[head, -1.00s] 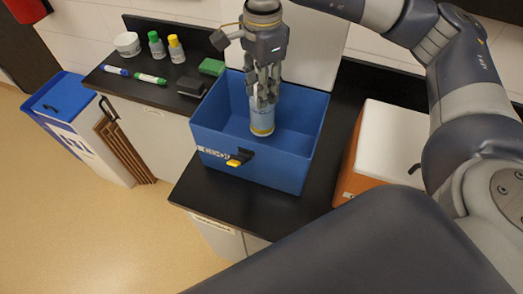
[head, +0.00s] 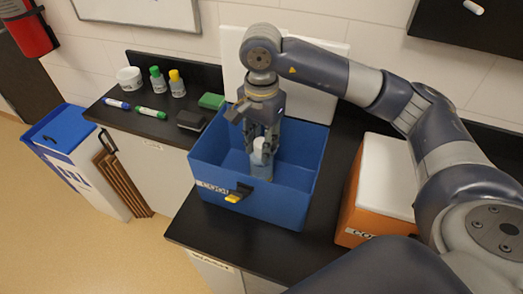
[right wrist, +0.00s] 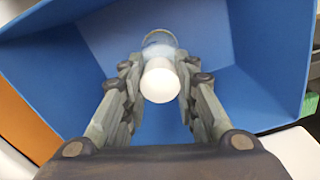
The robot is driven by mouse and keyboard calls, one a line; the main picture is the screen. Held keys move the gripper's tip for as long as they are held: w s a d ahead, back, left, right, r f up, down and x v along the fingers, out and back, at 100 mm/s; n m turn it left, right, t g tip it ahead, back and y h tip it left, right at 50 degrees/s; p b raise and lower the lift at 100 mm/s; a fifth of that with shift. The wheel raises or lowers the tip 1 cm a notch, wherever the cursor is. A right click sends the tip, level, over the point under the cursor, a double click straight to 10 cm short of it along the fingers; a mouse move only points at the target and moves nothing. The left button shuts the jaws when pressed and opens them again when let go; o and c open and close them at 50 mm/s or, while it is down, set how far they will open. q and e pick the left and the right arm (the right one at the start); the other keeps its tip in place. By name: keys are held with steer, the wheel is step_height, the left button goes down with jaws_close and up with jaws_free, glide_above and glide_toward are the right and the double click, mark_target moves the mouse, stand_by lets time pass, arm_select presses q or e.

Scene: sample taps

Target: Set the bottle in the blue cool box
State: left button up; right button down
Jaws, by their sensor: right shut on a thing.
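The blue cool box (head: 218,190) stands open on the black counter, with its black and yellow latch facing front. My right gripper (head: 263,143) reaches down into it from above and is shut on the bottle (head: 261,168). The bottle has a white cap and a pale blue body and is roughly upright inside the walls. In the right wrist view the bottle (right wrist: 160,80) sits between both fingers of the gripper (right wrist: 160,88), cap toward the camera. I cannot tell whether its base touches the box floor. My left gripper is not in view.
An orange box with a white lid (head: 388,168) stands right of the cool box. The white open lid (head: 232,72) rises behind it. Left on the counter are small bottles (head: 177,84), a jar (head: 131,78), markers (head: 151,112), and black and green blocks (head: 211,101).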

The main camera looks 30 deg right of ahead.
step_height(320, 180, down, 3)
steer(key=shift+f+p, duration=0.1)
steer(key=shift+p, duration=0.3)
steer(key=shift+f+b, duration=0.15)
steer(key=shift+b, duration=0.15)
steer(key=c, duration=1.3)
jaws_free()
steer(key=shift+r, duration=0.2)
